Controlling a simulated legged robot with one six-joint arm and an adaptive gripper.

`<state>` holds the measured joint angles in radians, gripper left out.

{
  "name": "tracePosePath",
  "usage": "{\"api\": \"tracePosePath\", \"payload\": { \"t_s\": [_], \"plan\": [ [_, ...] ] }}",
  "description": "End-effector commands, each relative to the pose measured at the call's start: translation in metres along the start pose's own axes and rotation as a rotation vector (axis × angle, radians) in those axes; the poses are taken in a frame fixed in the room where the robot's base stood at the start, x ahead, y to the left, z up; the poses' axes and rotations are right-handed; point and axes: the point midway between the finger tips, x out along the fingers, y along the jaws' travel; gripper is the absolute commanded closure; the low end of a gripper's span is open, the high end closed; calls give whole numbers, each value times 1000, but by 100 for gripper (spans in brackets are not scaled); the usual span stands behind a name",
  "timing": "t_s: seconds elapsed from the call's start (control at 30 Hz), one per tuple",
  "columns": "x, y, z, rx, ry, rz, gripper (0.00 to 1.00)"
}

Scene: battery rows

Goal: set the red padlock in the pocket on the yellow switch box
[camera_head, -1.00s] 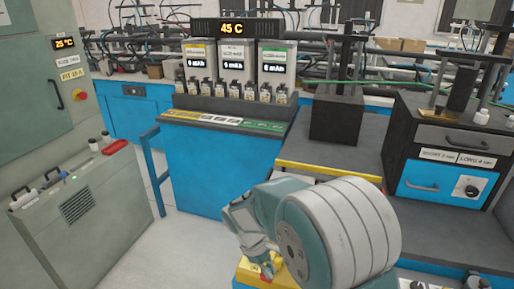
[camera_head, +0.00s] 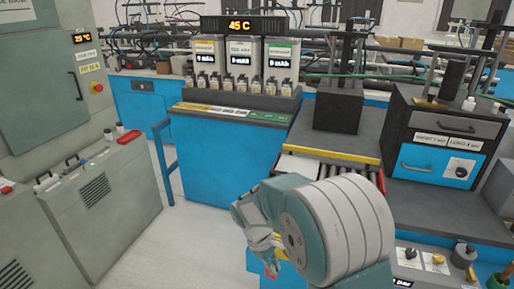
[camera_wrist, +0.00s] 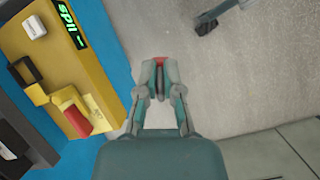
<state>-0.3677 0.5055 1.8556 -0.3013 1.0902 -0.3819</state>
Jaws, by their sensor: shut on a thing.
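My gripper (camera_wrist: 160,80) is shut on the red padlock (camera_wrist: 160,61); only a small red part shows between and beyond the fingertips. In the head view my gripper (camera_head: 266,258) hangs at the lower middle, with a bit of red (camera_head: 272,269) at its tip. The yellow switch box (camera_wrist: 92,82) lies to the left of my gripper in the wrist view, apart from it. It carries a green-lit display, a white button, a red piece on a pale base and a dark-mouthed yellow bracket (camera_wrist: 30,72) that may be the pocket. In the head view my arm hides most of the box.
A blue bench with a 45 C display (camera_head: 240,25) and a battery row stands ahead. A grey cabinet (camera_head: 92,200) is at left. A roller track (camera_head: 310,166) and a press station (camera_head: 445,130) are at right. Open floor (camera_head: 175,245) lies between.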

Motion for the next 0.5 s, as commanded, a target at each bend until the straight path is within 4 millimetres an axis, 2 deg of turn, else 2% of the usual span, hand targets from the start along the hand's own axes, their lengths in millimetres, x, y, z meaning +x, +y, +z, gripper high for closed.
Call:
{"api": "tracePosePath", "payload": {
  "t_s": [0.27,0.5],
  "plan": [
    [25,36,0,249,-14,-101,100],
    [63,83,3,577,-43,-233,100]
  ]
}}
